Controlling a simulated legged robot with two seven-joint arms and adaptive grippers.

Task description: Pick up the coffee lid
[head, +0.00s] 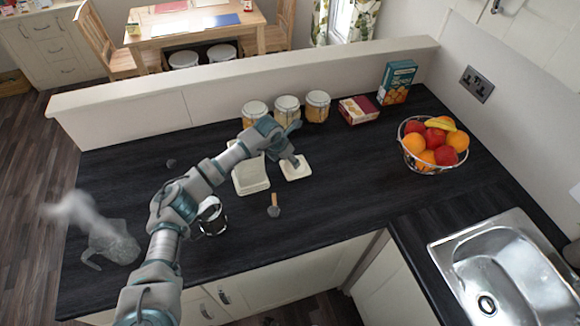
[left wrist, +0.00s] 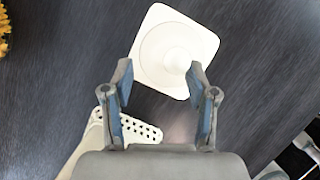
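The coffee lid (head: 296,168) is a white square plate lying flat on the dark counter. In the left wrist view the lid (left wrist: 160,38) shows a round raised knob at its middle. My left gripper (head: 291,146) is over the lid's far side in the head view. In the left wrist view the left gripper (left wrist: 161,72) is open and empty, its fingertips apart near the knob; their height above the lid is unclear. A white square canister (head: 251,180) stands just left of the lid, partly hidden by my arm. My right gripper is not in view.
A small wooden-handled scoop (head: 274,205), a glass-and-metal vessel (head: 211,216) and a steaming kettle (head: 113,247) are nearer. Several jars (head: 287,108) and boxes (head: 397,82) line the back wall. A fruit bowl (head: 433,160) and sink (head: 500,265) are right. Counter between lid and bowl is clear.

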